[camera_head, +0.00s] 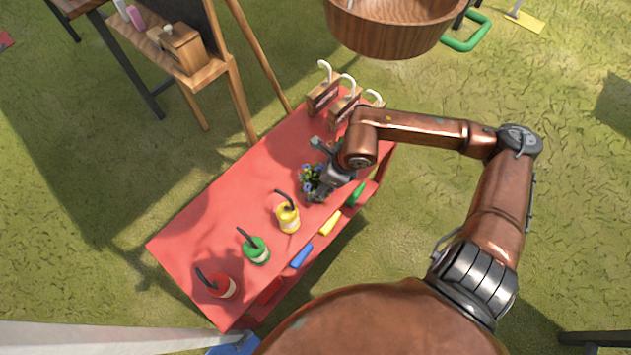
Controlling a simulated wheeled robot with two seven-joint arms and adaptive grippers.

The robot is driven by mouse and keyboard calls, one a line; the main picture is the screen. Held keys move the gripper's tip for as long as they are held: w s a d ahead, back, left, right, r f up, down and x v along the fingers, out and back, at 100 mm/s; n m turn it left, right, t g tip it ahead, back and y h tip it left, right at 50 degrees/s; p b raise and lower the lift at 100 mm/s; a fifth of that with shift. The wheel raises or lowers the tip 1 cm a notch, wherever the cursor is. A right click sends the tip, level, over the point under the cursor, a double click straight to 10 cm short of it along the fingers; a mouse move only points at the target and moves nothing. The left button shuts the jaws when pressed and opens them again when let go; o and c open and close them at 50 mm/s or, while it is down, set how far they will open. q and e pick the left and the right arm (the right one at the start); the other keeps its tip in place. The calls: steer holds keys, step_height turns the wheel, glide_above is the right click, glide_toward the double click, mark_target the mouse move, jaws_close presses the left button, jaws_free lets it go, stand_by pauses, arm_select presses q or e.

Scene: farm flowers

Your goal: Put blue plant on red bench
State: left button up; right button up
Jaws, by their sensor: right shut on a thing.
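The red bench (205,235) runs diagonally across the middle of the view. The blue plant (308,181), small with blue flowers and green leaves, is over the bench top, right of its middle. My right gripper (322,184) is shut on it from the right. The fingers and wrist hide part of the plant. I cannot tell if its base touches the bench. My left gripper is not in view.
Yellow (288,217), green (256,250) and red (220,286) cans with dark handles stand on the bench. Wooden boxes with white hooks (323,93) stand at its far end. A wooden tub (390,28) is beyond. An easel (240,105) stands behind. The bench's left-middle is clear.

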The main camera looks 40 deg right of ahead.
steer(key=o, duration=1.4)
steer(key=shift+f, duration=0.1)
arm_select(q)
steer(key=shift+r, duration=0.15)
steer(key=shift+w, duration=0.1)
arm_select(e)
steer(key=shift+r, duration=0.35)
steer(key=p+v, duration=0.3)
steer(key=v, duration=0.3)
steer(key=p+v, duration=0.3)
steer(key=v, duration=0.2)
steer(key=shift+s+d, duration=0.1)
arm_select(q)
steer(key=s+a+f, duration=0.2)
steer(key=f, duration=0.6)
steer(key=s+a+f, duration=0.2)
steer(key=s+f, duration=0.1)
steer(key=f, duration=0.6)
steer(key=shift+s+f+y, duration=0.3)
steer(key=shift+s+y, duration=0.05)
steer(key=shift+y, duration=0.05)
arm_select(e)
steer(key=shift+s+r, duration=0.1)
steer(key=shift+r, duration=0.15)
